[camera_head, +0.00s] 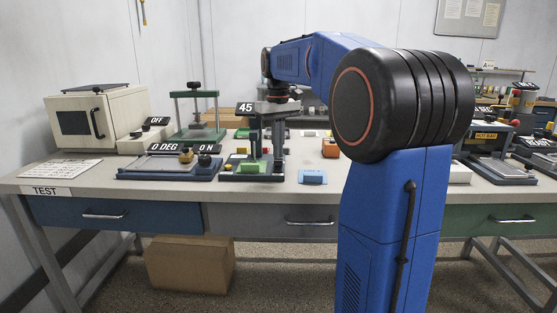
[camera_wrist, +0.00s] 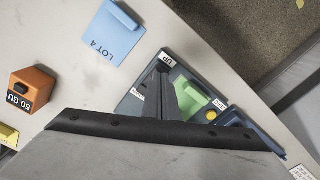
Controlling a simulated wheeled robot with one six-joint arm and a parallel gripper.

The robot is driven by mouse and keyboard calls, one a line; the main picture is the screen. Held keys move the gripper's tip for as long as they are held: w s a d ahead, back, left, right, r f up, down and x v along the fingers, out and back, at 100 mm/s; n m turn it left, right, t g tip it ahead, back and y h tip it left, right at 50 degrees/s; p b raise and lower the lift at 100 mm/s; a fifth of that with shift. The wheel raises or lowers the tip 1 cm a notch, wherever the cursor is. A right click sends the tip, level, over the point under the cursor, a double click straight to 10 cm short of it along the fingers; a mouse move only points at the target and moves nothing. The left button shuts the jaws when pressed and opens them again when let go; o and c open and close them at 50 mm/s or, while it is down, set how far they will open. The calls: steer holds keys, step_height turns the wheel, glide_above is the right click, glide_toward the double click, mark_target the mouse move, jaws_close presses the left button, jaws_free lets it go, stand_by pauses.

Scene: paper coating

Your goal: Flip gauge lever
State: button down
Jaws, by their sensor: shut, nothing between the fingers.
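The gauge (camera_head: 250,172) stands on the table with a dark base, a green block and an upright post in the head view. In the wrist view the gauge base (camera_wrist: 133,104) carries an UP label near its corner and other small labels, with the green block (camera_wrist: 198,98) beside my fingers. My gripper (camera_head: 278,172) points down at the gauge's right side, its fingers shut and empty. In the wrist view my gripper (camera_wrist: 163,70) reaches over the gauge by the UP label. I cannot make out the lever clearly; my fingers hide part of the gauge, and contact is unclear.
A blue LOT 4 block (camera_head: 313,177) and an orange block (camera_head: 330,148) stand to the right. A flat device with a 0 DEG sign (camera_head: 167,148) is close on the left. A green press frame (camera_head: 194,112) stands behind. The table's front edge is near.

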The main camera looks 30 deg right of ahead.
mark_target(278, 161)
steer(key=shift+f, duration=0.9)
stand_by(0.5)
steer(key=shift+r, duration=3.55)
steer(key=s+a+f+t, duration=0.1)
steer(key=s+a+f, duration=0.35)
steer(key=s, duration=0.35)
steer(key=s+a+f+t, duration=0.1)
steer(key=s+a+f, duration=0.3)
steer(key=s+a, duration=0.3)
steer(key=s+a+f+t, duration=0.2)
steer(key=s+a+f, duration=0.2)
steer(key=s+f, duration=1.1)
steer(key=shift+a+f+n+t, duration=0.15)
steer(key=shift+f+n+t, duration=0.25)
steer(key=shift+f, duration=0.15)
steer(key=shift+s, duration=0.1)
